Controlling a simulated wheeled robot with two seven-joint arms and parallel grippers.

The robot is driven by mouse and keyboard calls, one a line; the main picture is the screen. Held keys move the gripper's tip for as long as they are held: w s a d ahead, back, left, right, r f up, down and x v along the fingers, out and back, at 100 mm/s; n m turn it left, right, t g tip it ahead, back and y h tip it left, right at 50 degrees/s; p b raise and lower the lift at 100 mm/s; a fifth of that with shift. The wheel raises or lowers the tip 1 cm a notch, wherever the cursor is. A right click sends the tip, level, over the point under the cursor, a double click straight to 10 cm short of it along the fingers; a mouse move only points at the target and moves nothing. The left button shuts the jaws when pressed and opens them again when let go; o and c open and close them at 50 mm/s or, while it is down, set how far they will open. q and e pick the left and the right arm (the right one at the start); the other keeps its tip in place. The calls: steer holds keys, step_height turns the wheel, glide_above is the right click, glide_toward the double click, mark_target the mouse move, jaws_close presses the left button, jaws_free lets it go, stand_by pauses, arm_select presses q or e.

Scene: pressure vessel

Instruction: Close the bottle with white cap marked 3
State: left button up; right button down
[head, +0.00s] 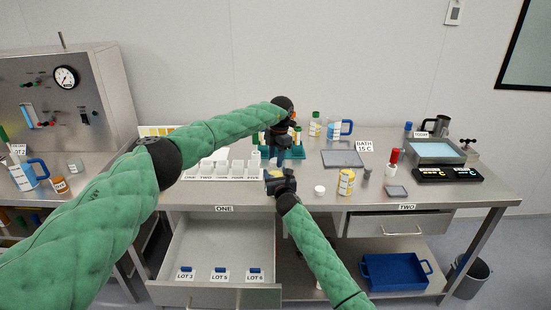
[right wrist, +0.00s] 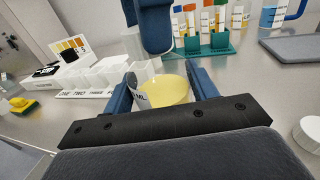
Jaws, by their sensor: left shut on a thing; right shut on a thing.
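My right gripper (head: 278,182) is shut on an open-topped container (right wrist: 165,91) with yellow contents and a partly visible printed label, near the bench's front edge. In the right wrist view its two blue fingers flank the container. My left gripper (head: 281,152) points down just behind and above the container; a blue finger (right wrist: 153,28) shows in the right wrist view. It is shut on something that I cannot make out. A round white cap (head: 320,190) lies on the bench to the right, also at the right wrist view's edge (right wrist: 309,132). No number is readable on it.
A yellow-labelled bottle (head: 346,182) stands right of the cap. Rows of white cups (head: 222,168) stand left of the grippers, and a green rack (right wrist: 205,48) of tubes behind. An open drawer (head: 222,245) lies below left. Some bare bench surrounds the cap.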

arm_select(q)
steer(key=m, duration=0.6)
steer(key=shift+w+a+r+t, duration=0.1)
steer(key=shift+t, duration=0.3)
steer(key=shift+o, duration=0.2)
steer(key=m, duration=0.4)
steer(key=shift+m+t, duration=0.3)
steer(key=shift+m, duration=0.1)
steer(key=o, duration=1)
step_height(320, 180, up, 12)
steer(key=d, duration=0.1)
steer(key=shift+s+d, duration=0.25)
steer(key=shift+s, duration=0.05)
arm_select(e)
steer(key=shift+c, duration=1.9)
jaws_free()
